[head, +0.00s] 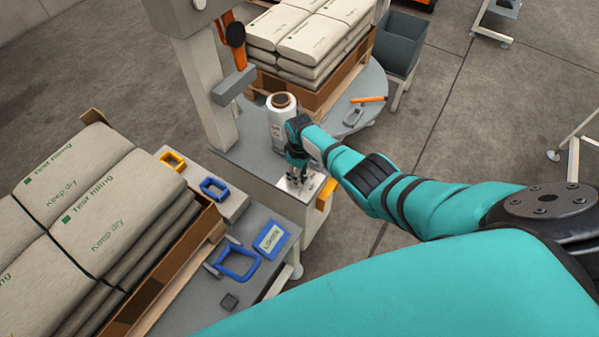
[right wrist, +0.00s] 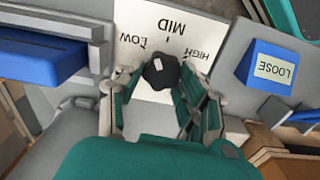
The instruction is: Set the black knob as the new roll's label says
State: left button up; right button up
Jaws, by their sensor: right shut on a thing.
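The black knob (right wrist: 160,72) sits on a white plate (right wrist: 150,25) printed LOW, MID and HIGH, which reads upside down in the right wrist view. A small white mark shows on the knob's top; its exact direction is hard to tell. My right gripper (right wrist: 170,90) is shut on the knob, one finger on each side. In the head view the right gripper (head: 297,177) is at the small plate, and the knob is hidden there. A white roll (head: 284,128) with a brown core stands upright just behind the gripper. Its label is too small to read. My left gripper is not in view.
A blue block labelled LOOSE (right wrist: 268,68) lies near the plate; it also shows in the head view (head: 271,240). Blue and yellow frames lie on the grey table at left. Stacked sacks (head: 110,190) stand left, more (head: 310,40) behind. Open floor lies right.

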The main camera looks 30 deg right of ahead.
jog(key=m, duration=0.4)
jog(key=shift+d+m, duration=0.1)
jog(key=shift+m, duration=0.3)
jog(key=m+p, duration=0.1)
jog(key=m, duration=0.8)
jog(key=shift+s+d, duration=0.15)
jog(key=shift+m+p, duration=0.3)
jog(key=shift+m, duration=1.8)
jog(key=o, duration=1.2)
jog(key=shift+c, duration=0.2)
jog(key=shift+d+r, duration=0.1)
jog(key=shift+r, duration=0.05)
